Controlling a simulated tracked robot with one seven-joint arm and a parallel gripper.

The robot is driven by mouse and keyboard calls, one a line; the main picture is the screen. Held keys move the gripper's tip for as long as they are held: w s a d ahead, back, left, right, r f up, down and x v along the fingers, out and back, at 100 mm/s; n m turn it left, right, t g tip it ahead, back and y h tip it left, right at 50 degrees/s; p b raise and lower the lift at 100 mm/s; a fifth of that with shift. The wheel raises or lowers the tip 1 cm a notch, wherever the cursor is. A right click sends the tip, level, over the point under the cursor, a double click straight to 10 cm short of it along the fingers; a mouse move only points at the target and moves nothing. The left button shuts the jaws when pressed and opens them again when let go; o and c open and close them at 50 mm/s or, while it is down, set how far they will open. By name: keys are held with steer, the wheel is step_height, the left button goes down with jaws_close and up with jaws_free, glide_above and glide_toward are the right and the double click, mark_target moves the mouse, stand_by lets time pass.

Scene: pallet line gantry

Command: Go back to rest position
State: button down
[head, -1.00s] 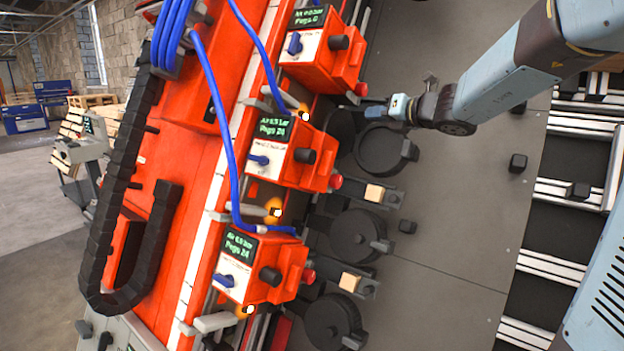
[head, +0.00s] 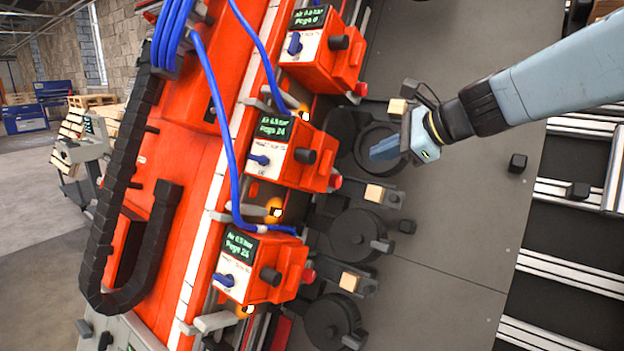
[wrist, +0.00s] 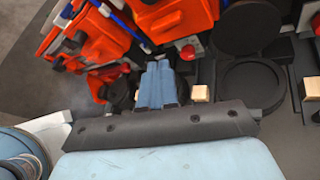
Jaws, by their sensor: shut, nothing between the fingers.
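My gripper (head: 384,149) is shut and empty in the head view, over the round black fixture (head: 378,148) beside the middle red control box. It also shows in the wrist view (wrist: 159,72), with its blue fingers together. My arm comes in from the upper right. Three red boxes (head: 326,62) with green displays, blue knobs and black buttons stand in a slanting row to the left of the gripper.
Small wooden blocks (head: 374,193) sit on the grey fixtures along the row. Blue hoses (head: 214,112) and a black cable chain (head: 118,205) run along the red gantry (head: 165,205). The grey plate (head: 450,225) is mostly clear. Silver rails (head: 560,264) lie to the right.

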steer(key=s+d+f+n+g+h, duration=0.1)
steer(key=s+d+f+n+h, duration=0.3)
steer(key=s+n, duration=0.4)
steer(key=s+d+f+n+g+h, duration=0.1)
steer(key=s+d+f+n+h, duration=0.4)
steer(key=s+n, duration=0.4)
steer(key=shift+s+d+n, duration=0.25)
steer(key=shift+d+n, duration=0.05)
steer(key=shift+n, duration=0.2)
